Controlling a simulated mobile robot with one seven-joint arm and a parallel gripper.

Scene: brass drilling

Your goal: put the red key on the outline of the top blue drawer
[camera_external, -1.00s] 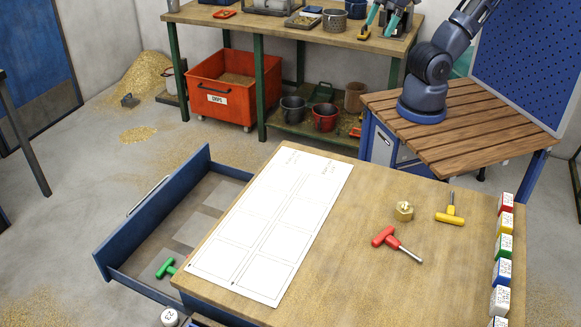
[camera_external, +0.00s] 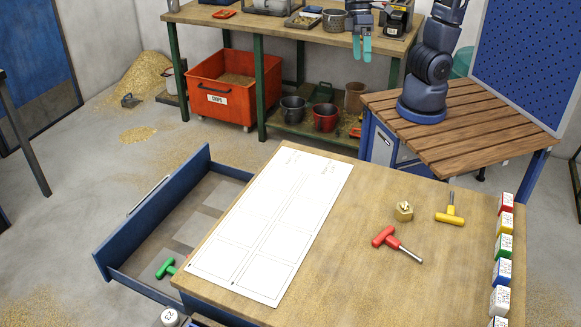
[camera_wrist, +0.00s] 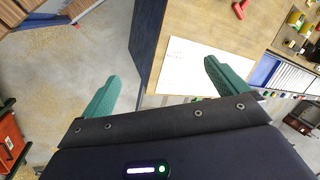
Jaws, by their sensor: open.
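The red key (camera_external: 385,237), a T-handle with a metal shaft, lies on the wooden table right of the paper sheet; it also shows at the top of the wrist view (camera_wrist: 240,9). The blue drawer (camera_external: 152,214) is pulled out on the table's left side. Its grey floor has lighter rectangular patches. A green T-handle key (camera_external: 166,268) is at its near end. My gripper (camera_external: 361,50) is open and empty, high up and far from the red key, beyond the table; its teal fingers (camera_wrist: 160,76) are wide apart in the wrist view.
A white sheet with printed boxes (camera_external: 270,225) covers the table's left part. A brass hex piece (camera_external: 403,211) and a yellow key (camera_external: 450,214) lie near the red key. Coloured blocks (camera_external: 503,248) line the right edge. A workbench (camera_external: 290,32) stands behind.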

